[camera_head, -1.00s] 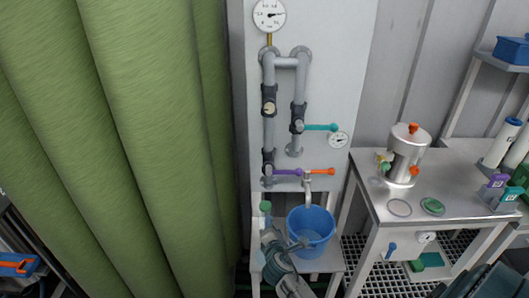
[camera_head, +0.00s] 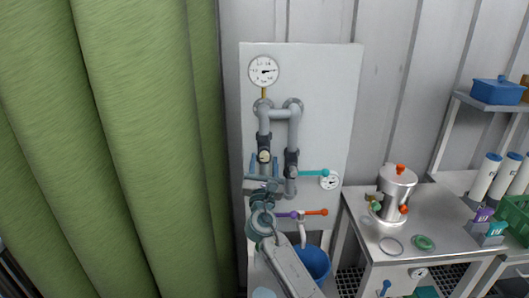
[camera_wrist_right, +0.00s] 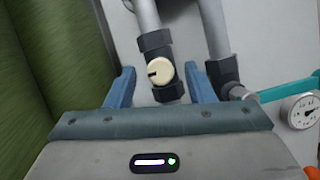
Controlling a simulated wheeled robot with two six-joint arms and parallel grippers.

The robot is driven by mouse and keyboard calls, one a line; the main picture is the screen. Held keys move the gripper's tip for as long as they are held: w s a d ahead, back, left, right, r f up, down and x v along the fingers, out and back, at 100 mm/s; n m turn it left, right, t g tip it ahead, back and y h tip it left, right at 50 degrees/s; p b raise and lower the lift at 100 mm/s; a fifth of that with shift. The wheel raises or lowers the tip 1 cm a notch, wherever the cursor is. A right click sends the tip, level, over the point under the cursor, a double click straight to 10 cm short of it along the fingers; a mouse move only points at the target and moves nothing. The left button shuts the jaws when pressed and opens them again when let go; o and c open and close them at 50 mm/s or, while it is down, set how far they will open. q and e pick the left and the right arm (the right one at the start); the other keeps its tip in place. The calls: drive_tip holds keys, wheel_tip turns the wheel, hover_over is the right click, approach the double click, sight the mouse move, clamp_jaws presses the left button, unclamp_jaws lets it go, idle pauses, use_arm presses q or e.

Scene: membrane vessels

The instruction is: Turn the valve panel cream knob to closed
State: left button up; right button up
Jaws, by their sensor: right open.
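The cream knob (camera_head: 264,156) sits on a dark valve body on the left grey pipe of the white valve panel (camera_head: 330,95). In the right wrist view the round cream knob (camera_wrist_right: 160,73) carries a dark mark on its left side, pointing left. My right gripper (camera_head: 264,162) is in front of the panel, just below the knob. In the wrist view its blue fingers (camera_wrist_right: 160,85) are open, one on each side of the knob's valve, with gaps; it holds nothing. My left gripper is not in view.
A teal lever (camera_head: 313,173) is on the right pipe. Purple (camera_head: 286,215) and orange (camera_head: 314,212) levers are below. A gauge (camera_head: 264,71) is above and a blue bucket (camera_head: 316,264) below. A green curtain (camera_head: 110,140) hangs left; a metal bench (camera_head: 435,205) stands right.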

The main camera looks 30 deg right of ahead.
drive_tip(key=shift+p+x, duration=0.3)
drive_tip(key=shift+x, duration=1.15)
drive_tip(key=c, duration=1)
drive_tip(key=shift+f+m, duration=0.1)
drive_tip(key=shift+m, duration=0.2)
